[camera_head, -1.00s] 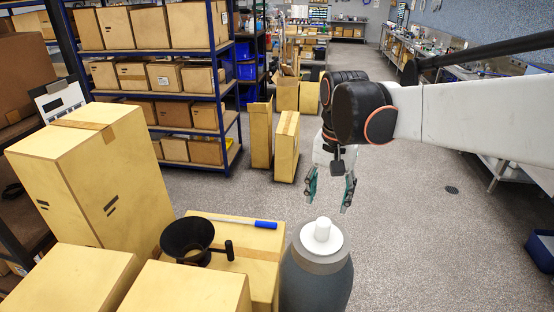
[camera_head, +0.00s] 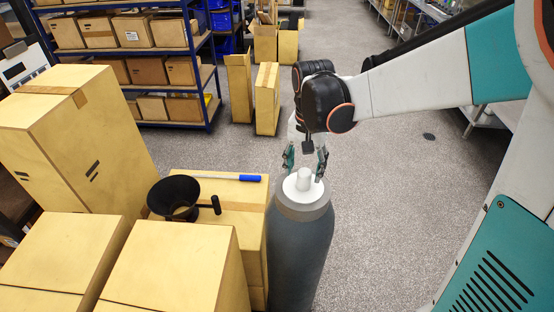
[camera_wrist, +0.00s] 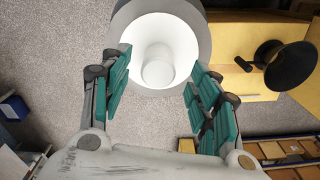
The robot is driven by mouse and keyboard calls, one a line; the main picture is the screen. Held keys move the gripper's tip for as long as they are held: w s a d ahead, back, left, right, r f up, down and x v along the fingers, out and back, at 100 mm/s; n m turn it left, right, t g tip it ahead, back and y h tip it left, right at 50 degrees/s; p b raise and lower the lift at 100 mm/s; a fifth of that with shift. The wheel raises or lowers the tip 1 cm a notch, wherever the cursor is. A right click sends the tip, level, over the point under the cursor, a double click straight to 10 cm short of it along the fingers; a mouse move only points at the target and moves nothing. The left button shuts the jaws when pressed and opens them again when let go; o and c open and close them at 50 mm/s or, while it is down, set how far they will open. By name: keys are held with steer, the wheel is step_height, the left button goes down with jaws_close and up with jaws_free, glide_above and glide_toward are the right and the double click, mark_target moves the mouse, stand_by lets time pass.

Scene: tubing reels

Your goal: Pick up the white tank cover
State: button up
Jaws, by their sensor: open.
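The white tank cover (camera_head: 303,187) is a round lid with an upright knob in its middle. It sits on top of a tall grey tank (camera_head: 300,245). My gripper (camera_head: 305,170) is open and empty, just above and behind the knob in the head view. In the wrist view my gripper (camera_wrist: 161,88) has its green fingers spread to either side of the near part of the cover (camera_wrist: 160,45). The knob shows ahead, between the finger lines. I cannot tell whether a finger touches the cover.
Cardboard boxes (camera_head: 180,265) stand close left of the tank. A black funnel (camera_head: 175,195) and a blue-handled tool (camera_head: 248,178) lie on one box. A blue shelf (camera_head: 212,95) with boxes stands behind. The floor right of the tank is clear.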

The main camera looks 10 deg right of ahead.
mark_target(305, 172)
steer(key=shift+f, duration=2.1)
steer(key=shift+d, duration=0.1)
steer(key=c, duration=1.1)
